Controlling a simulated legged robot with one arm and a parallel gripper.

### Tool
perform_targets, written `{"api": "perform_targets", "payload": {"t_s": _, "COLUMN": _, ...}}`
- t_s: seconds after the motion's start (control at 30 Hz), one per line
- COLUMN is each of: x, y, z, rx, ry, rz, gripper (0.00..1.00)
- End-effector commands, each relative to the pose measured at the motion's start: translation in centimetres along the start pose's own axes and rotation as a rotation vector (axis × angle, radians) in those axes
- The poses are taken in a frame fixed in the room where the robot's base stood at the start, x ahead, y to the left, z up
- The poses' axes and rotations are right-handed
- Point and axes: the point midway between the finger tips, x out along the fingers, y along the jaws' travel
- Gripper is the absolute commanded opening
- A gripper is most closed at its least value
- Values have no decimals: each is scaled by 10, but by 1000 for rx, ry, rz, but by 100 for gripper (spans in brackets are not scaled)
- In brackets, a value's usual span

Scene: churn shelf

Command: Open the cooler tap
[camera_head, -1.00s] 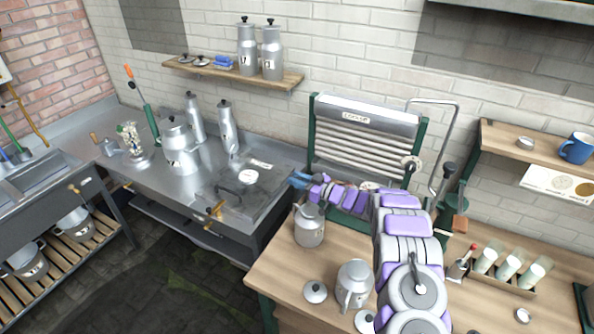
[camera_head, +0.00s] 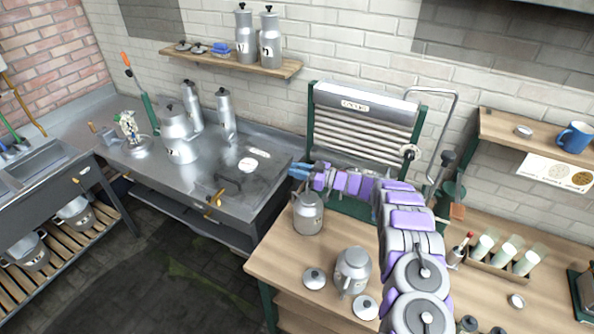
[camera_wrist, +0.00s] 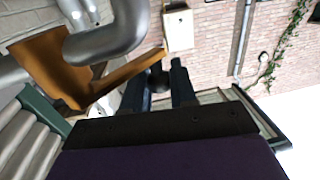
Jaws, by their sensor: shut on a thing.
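The cooler (camera_head: 360,125) is a ribbed metal panel in a green frame against the back wall in the head view. My gripper (camera_head: 298,171), with blue fingertips, is at the cooler's lower left, above a lidded metal can (camera_head: 308,212). In the wrist view, my gripper's dark fingers (camera_wrist: 159,88) are shut on a small dark round knob (camera_wrist: 157,79). I take it for the tap's handle end. A brass-coloured part (camera_wrist: 60,70) and a curved metal pipe (camera_wrist: 112,35) lie beside the fingers. My arm hides the cooler's lower edge in the head view.
The wooden table (camera_head: 270,262) carries another can (camera_head: 352,270) and loose lids. A bottle rack (camera_head: 500,263) stands at right. A steel counter (camera_head: 265,180) with cans is at left. A curved pipe (camera_head: 455,115) rises right of the cooler.

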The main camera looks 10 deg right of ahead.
Motion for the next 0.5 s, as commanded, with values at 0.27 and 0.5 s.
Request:
{"api": "perform_targets", "payload": {"t_s": 0.27, "x": -1, "y": 2, "z": -2, "rx": -2, "ry": 1, "rz": 3, "gripper": 47}}
{"api": "perform_targets", "payload": {"t_s": 0.5, "x": 0, "y": 1, "z": -1, "rx": -1, "ry": 0, "rz": 2, "gripper": 47}}
